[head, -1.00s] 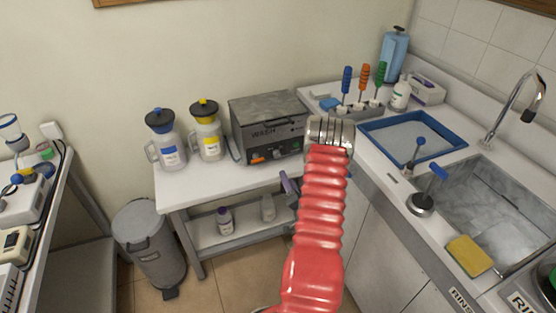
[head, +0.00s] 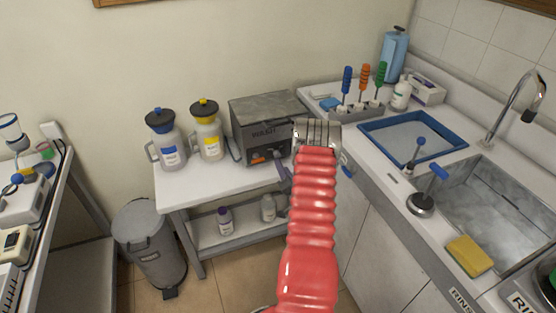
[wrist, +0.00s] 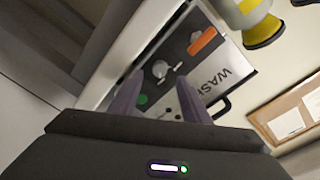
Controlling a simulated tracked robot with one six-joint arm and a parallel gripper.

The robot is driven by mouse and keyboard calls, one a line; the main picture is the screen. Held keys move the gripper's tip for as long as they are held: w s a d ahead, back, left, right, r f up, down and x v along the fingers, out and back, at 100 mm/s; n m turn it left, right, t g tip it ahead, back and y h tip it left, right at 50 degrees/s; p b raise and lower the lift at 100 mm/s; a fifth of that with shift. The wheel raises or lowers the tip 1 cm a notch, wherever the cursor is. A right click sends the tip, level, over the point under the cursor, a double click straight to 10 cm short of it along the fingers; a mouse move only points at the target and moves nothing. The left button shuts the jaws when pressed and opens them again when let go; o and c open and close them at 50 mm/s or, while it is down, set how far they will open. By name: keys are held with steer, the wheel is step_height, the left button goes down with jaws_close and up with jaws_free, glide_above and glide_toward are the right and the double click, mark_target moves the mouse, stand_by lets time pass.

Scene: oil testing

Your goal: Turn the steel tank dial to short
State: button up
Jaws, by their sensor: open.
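The steel tank (head: 262,117) marked WASH stands on the white bench, its dark front panel partly hidden by my arm. In the wrist view its panel (wrist: 192,75) shows tilted, with a round silver dial (wrist: 160,68) in the middle. The short setting's label is too small to read. My gripper (wrist: 160,98) is open, with its two grey-purple fingers apart and nothing between them. The dial appears between and just beyond the fingertips; I see no contact. In the head view one finger (head: 284,172) shows just below the panel.
The panel also has an orange switch (wrist: 202,40) and a green button (wrist: 142,99). A yellow-lidded jug (head: 207,135) and a blue-lidded jug (head: 166,140) stand left of the tank. The sink counter (head: 375,180) is on the right. Bottles stand on the shelf below.

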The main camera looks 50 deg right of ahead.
mark_target(278, 156)
steer(key=x, duration=0.6)
steer(key=shift+w+d, duration=0.2)
steer(key=shift+w, duration=0.1)
steer(key=shift+c, duration=0.6)
steer(key=c, duration=0.9)
